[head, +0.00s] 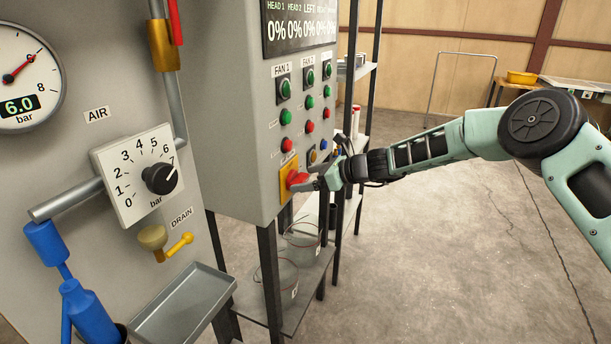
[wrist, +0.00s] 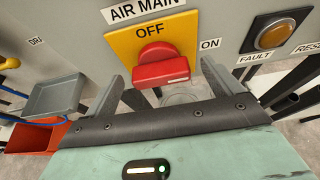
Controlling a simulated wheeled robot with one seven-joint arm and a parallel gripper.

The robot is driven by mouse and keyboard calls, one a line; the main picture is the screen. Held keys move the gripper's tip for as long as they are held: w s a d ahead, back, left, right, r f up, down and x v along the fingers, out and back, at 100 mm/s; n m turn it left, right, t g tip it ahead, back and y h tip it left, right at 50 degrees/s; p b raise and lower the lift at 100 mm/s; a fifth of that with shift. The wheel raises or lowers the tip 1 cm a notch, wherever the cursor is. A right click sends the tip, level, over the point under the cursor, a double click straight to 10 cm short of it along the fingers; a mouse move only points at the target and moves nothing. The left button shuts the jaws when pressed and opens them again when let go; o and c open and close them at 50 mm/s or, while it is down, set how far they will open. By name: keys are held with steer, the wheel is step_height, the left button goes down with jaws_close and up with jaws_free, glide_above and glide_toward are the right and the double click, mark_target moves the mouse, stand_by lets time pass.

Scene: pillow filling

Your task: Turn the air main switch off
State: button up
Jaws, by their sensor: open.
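The air main switch is a red rotary handle (wrist: 160,66) on a yellow plate (wrist: 185,32) marked OFF at the top and ON at the right. In the wrist view the handle lies nearly level, its white mark toward the lower right. In the head view the red handle (head: 297,179) is on the lower left of the grey control box (head: 236,90). My gripper (wrist: 162,82) is open, with one finger on each side of the handle and slightly below it. I cannot tell whether either finger touches it. My gripper (head: 316,184) partly covers the switch in the head view.
A fault lamp (wrist: 275,36) is right of the switch. Green and red buttons (head: 286,117) sit above it. A pressure dial (head: 160,177), drain valve (head: 178,246) and grey tray (head: 186,305) are at left. Clear buckets (head: 281,281) stand on a shelf below.

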steer(key=shift+w+a+f, duration=0.15)
steer(key=shift+a+f, duration=0.1)
steer(key=shift+a, duration=0.3)
steer(key=c, duration=1)
